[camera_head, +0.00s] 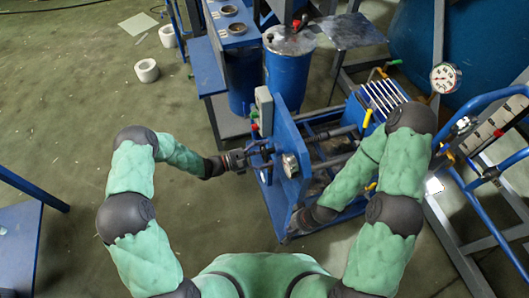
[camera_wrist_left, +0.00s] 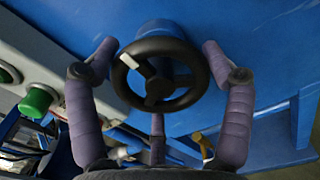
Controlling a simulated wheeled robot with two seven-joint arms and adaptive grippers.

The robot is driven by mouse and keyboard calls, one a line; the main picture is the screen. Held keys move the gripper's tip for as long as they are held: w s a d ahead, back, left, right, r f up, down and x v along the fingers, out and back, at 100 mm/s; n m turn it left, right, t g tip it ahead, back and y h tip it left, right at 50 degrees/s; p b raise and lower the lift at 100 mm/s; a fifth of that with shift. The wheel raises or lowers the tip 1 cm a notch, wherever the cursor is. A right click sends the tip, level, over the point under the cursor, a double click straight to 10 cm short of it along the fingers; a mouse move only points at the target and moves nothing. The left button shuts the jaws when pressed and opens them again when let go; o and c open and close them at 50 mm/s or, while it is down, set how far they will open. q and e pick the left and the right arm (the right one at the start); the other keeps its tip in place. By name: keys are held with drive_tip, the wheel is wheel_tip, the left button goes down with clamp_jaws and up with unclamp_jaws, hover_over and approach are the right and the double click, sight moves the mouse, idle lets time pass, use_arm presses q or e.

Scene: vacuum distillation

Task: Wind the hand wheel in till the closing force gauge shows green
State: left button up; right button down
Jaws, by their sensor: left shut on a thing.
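The black hand wheel (camera_wrist_left: 158,88) stands out from a blue plate (camera_wrist_left: 262,70) in the left wrist view, with its hub and spokes facing the camera. My left gripper (camera_wrist_left: 159,50) has its purple-grey fingers on either side of the wheel's rim and is shut on it. In the head view my left gripper (camera_head: 238,160) reaches the left side of the upright blue plate. A round dial (camera_head: 290,165) sits by that plate; its face is too small and oblique to read. My right gripper (camera_head: 302,222) is low by the plate's near end; its fingers cannot be made out.
A white-faced gauge (camera_head: 445,77) stands at the right. A blue tank (camera_head: 290,68) and a blue stand (camera_head: 207,66) are behind the press frame. A grey box with a green button (camera_wrist_left: 38,101) is left of the wheel. The green floor at left is mostly clear.

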use_arm(q)
drive_tip(key=m, duration=0.5)
drive_tip(key=shift+f+b, duration=0.15)
drive_tip(key=shift+b, duration=0.25)
drive_tip(key=m+b, duration=0.1)
drive_tip(key=m, duration=0.5)
drive_tip(key=shift+m, duration=0.3)
drive_tip(key=o, duration=1.1)
drive_tip(key=shift+c, duration=0.2)
drive_tip(key=shift+a, duration=0.3)
drive_tip(key=v, duration=1.1)
drive_tip(key=shift+a, duration=0.15)
